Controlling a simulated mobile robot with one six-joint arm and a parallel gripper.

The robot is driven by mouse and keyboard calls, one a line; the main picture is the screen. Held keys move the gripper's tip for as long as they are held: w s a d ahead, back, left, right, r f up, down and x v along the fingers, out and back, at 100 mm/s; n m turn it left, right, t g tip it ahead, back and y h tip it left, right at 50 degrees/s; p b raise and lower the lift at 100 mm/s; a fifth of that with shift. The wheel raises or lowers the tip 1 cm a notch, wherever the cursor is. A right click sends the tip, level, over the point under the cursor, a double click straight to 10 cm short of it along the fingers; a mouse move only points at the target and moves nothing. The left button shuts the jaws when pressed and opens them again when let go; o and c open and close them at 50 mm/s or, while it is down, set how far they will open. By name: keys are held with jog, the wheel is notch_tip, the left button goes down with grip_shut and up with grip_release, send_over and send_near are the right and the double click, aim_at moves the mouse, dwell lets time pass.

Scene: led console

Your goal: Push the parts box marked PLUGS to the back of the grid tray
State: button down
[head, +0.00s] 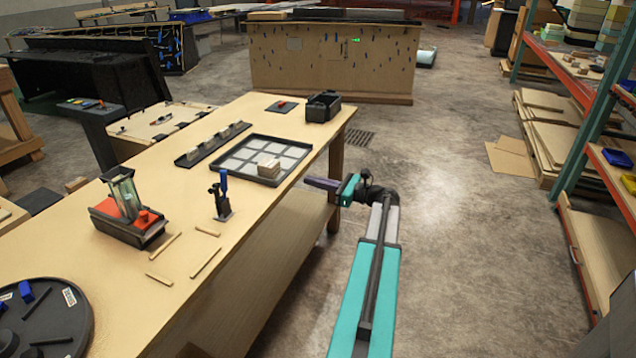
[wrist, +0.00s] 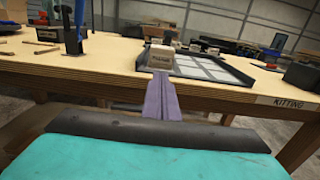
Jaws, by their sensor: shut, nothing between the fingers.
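The grid tray (head: 241,158) is a black-rimmed tray with pale square cells on the wooden table; it also shows in the wrist view (wrist: 207,68). A small light-brown parts box (head: 268,168) sits in it, towards the side near my arm. In the wrist view the box (wrist: 161,58) has a dark label on its face, too small to read surely. My gripper (head: 322,184) is shut and empty, at the table's edge just short of the tray, apart from the box. In the wrist view its purple fingers (wrist: 160,90) point towards the box.
A blue-handled clamp (head: 222,196) stands left of the tray. Loose wooden sticks (head: 190,255) lie nearer. A black slotted rack (head: 212,144) runs beside the tray, and a black bin (head: 322,106) stands at the far corner.

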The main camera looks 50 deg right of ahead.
aim_at(277, 171)
jog(key=p+x, duration=0.1)
jog(key=x, duration=0.9)
jog(key=shift+w, duration=0.35)
jog(key=shift+d+p, duration=0.15)
jog(key=shift+p, duration=0.15)
